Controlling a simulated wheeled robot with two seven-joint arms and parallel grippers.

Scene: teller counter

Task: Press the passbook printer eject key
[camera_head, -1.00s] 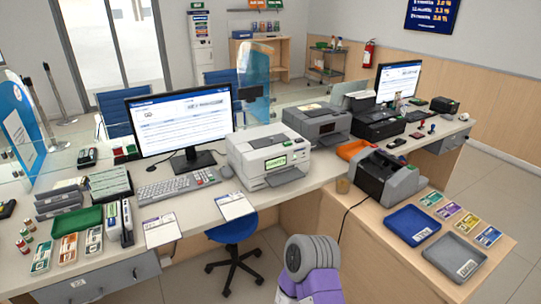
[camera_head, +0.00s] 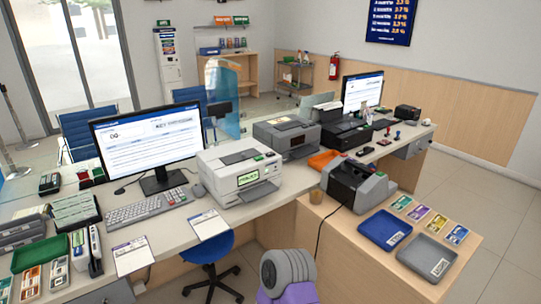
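A white box-shaped printer (camera_head: 239,173) with a small green-lit display (camera_head: 248,178) on its front stands on the counter, right of the monitor and keyboard. A second, dark grey printer (camera_head: 287,136) stands behind it to the right. Which of them is the passbook printer, and where its eject key is, I cannot make out at this size. Part of my own arm (camera_head: 287,272), grey and purple, shows at the bottom centre, well below and apart from the white printer. Neither gripper's fingers are in view.
A grey note-counting machine (camera_head: 356,184), a blue tray (camera_head: 385,229) and a grey tray (camera_head: 427,256) sit on the right counter. A blue stool (camera_head: 207,247) stands below the counter.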

